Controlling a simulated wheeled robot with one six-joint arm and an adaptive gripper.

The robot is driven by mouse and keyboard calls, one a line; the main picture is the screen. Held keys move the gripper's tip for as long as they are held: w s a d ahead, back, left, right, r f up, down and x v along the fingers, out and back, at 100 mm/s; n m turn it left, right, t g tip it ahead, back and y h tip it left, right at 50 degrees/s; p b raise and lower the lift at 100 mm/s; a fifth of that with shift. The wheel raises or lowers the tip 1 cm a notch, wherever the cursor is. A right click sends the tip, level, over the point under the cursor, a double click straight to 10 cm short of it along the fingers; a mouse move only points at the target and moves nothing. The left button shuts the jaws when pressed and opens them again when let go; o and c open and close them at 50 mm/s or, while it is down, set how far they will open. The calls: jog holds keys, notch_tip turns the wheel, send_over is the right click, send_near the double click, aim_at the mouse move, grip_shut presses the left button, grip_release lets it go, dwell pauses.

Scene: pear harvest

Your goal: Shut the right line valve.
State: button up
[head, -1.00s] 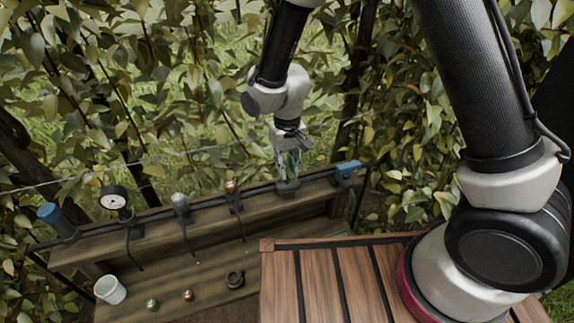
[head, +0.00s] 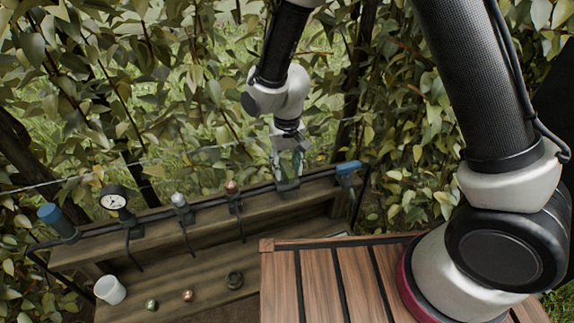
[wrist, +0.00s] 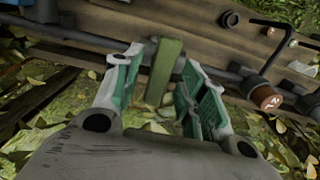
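A green valve handle (wrist: 164,70) stands up from the dark pipe in the wrist view. My gripper (wrist: 160,88) is open, with one green-padded finger on each side of the handle and visible gaps between. In the head view my gripper (head: 290,160) is over the right part of the pipe, and its fingers mostly hide the handle. The valve body (head: 287,187) sits on the pipe just below the fingertips. I cannot tell the exact turn of the handle.
A blue-topped fitting (head: 347,168) is close to the right of my gripper. To the left on the pipe are a copper-tipped fitting (head: 232,187), a silver-tipped one (head: 179,199), a gauge (head: 113,197) and a blue cylinder (head: 52,214). A white cup (head: 110,290) stands on the lower shelf (head: 205,275).

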aim_at(287, 168)
notch_tip(287, 168, up, 12)
dwell(0.6)
